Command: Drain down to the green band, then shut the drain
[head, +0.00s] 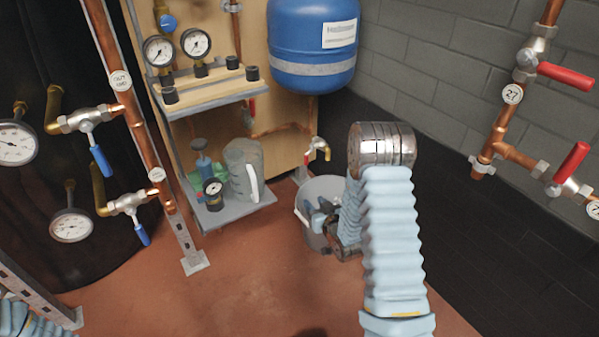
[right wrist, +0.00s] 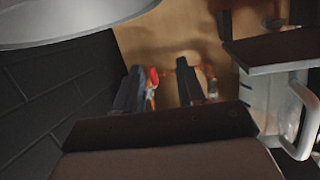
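The drain tap (head: 318,150), brass with a red handle, sticks out low on the wooden board above a grey bucket (head: 303,212). My right gripper (head: 320,218) is in front of the bucket, partly hidden by my arm. In the right wrist view its two dark fingers (right wrist: 160,85) are apart, with the tap's red handle (right wrist: 153,77) showing between them, seemingly beyond the tips. I cannot tell if they touch it. Two round gauges (head: 159,50) (head: 197,42) are on the board; their faces are too small to make out a green band. My left gripper is out of view.
A blue vessel (head: 312,40) hangs above the tap. A low shelf (head: 232,208) holds a clear jug (head: 243,165) and a small pump with a gauge. Copper pipes with red levers (head: 566,75) are at right, blue-levered valves (head: 100,160) at left. The floor in front is clear.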

